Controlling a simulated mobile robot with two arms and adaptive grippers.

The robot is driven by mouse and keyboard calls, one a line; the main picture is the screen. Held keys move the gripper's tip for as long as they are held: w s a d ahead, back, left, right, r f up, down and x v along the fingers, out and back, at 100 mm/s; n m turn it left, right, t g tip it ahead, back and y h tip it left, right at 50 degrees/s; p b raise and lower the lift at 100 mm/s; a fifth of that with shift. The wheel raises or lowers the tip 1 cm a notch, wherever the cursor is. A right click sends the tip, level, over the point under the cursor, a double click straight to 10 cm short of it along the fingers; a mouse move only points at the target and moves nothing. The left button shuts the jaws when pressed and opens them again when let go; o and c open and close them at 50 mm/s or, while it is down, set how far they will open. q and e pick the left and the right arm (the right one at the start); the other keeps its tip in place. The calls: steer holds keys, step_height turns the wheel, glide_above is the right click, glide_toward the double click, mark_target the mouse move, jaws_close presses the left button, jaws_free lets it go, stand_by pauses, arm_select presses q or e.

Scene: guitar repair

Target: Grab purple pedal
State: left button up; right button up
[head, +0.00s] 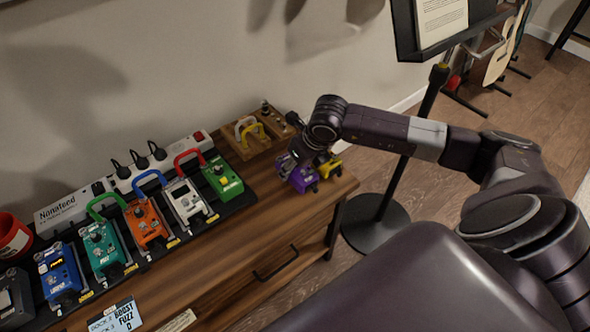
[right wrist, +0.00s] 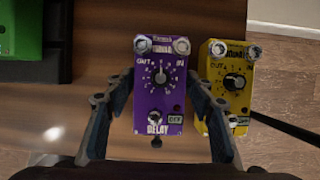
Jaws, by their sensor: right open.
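The purple pedal (head: 299,174) stands near the right end of the wooden cabinet top. In the right wrist view the open fingers of my right gripper (right wrist: 160,112) are on either side of the pedal's lower part. A gap shows at the left; the right finger lies between the purple and yellow pedals. My left gripper is not in view.
A yellow pedal (head: 331,166) stands close to the right of the purple one, also in the right wrist view (right wrist: 230,82). A green pedal (head: 222,178) and several others sit on a board to the left. A wooden tray (head: 238,150) lies behind. A music stand (head: 413,128) rises right.

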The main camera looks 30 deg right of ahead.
steer(key=shift+c, duration=0.2)
steer(key=c, duration=1)
steer(key=shift+c, duration=0.4)
steer(key=shift+r, duration=0.2)
